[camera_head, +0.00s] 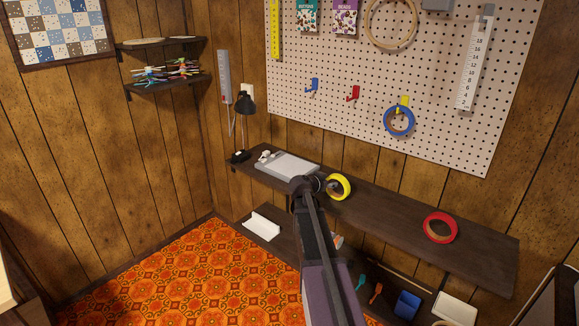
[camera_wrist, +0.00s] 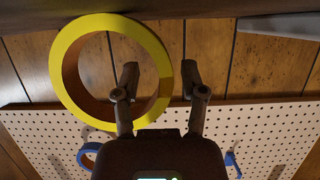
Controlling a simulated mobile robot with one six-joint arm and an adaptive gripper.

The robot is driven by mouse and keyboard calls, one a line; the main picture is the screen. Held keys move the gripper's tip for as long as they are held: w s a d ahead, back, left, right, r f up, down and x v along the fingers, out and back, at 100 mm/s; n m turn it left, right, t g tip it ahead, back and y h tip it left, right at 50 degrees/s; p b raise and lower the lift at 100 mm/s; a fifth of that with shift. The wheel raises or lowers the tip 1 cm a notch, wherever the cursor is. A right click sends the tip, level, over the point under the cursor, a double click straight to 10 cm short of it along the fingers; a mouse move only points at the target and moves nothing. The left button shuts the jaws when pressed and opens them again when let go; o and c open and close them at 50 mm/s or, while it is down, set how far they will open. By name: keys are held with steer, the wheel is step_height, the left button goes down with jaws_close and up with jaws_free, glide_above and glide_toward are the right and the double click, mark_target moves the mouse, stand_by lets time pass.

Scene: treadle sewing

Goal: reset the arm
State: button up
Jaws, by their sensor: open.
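My arm (camera_head: 318,235) reaches forward from the bottom of the head view toward the dark wall shelf. My gripper (camera_wrist: 160,78) is open, and its two fingers stand apart in the wrist view. A yellow tape roll (camera_head: 347,181) is right beside the gripper at the shelf. In the wrist view the yellow roll (camera_wrist: 70,65) is at the upper left. One finger overlaps its hole, and the right part of its rim shows between the fingers. I cannot tell whether the fingers touch it. In the head view my wrist hides most of the gripper.
A lower surface holds a blue bin (camera_head: 406,305).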

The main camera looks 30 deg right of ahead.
steer(key=s+a+r+n+g+y+p, duration=0.1)
steer(key=s+a+n+y+p, duration=0.3)
steer(key=a, duration=0.9)
steer(key=s+a+r+n+g+y+p, duration=0.2)
steer(key=s+a+r+n+y+p, duration=0.1)
steer(key=s+a+p, duration=0.4)
steer(key=s+a+r+n+g+y+p, duration=0.2)
steer(key=s+a+n+y+p, duration=0.3)
steer(key=a, duration=1.6)
steer(key=s+n+p, duration=0.1)
steer(key=s, duration=0.4)
steer(key=shift+n+y+p, duration=0.3)
steer(key=shift+d+r, duration=0.1)
